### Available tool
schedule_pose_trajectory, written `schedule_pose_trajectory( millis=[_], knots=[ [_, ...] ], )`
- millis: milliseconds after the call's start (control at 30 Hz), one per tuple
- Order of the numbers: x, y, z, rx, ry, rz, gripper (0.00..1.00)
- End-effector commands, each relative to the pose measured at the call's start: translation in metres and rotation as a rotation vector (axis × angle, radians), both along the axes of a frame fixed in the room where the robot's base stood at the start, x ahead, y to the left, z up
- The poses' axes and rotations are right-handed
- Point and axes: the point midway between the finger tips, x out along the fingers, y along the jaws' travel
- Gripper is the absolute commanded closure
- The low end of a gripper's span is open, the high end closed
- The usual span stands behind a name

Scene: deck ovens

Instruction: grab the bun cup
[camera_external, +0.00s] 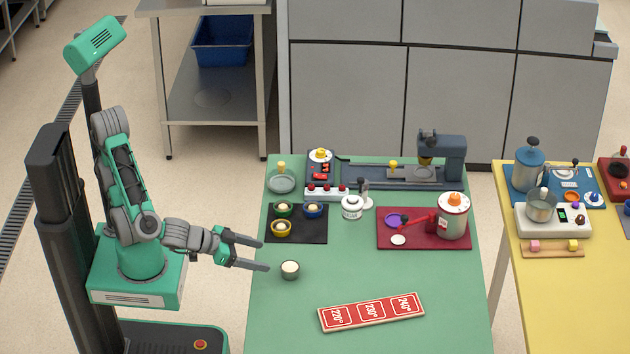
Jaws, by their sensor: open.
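A small dark grey cup (290,271) with a pale, rounded bun-like top stands upright on the green table, near its left edge. It looks like the bun cup. My gripper (265,255) is open and empty, its two fingers pointing right over the table's left edge. The cup is just right of and slightly below the fingertips in the picture, apart from them as far as I can tell. Green (283,210), blue (313,210) and yellow (281,228) cups with pale contents sit on a black mat (312,237) farther back.
A red and white temperature board (371,312) lies at the front. A white lidded jar (352,207) stands behind the cup, and a red tray (418,240) with a canister (453,214) is to the right. The table's middle is clear.

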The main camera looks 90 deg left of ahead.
Motion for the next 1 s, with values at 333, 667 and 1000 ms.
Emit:
schedule_pose_trajectory(
  millis=[333, 667, 1000],
  knots=[
    [0.024, -0.021, -0.005, 0.007, -0.13, -0.083, 0.26],
    [0.06, -0.007, -0.027, 0.007, -0.126, -0.081, 0.26],
    [0.072, -0.006, -0.031, 0.005, -0.128, -0.089, 0.27]
  ],
)
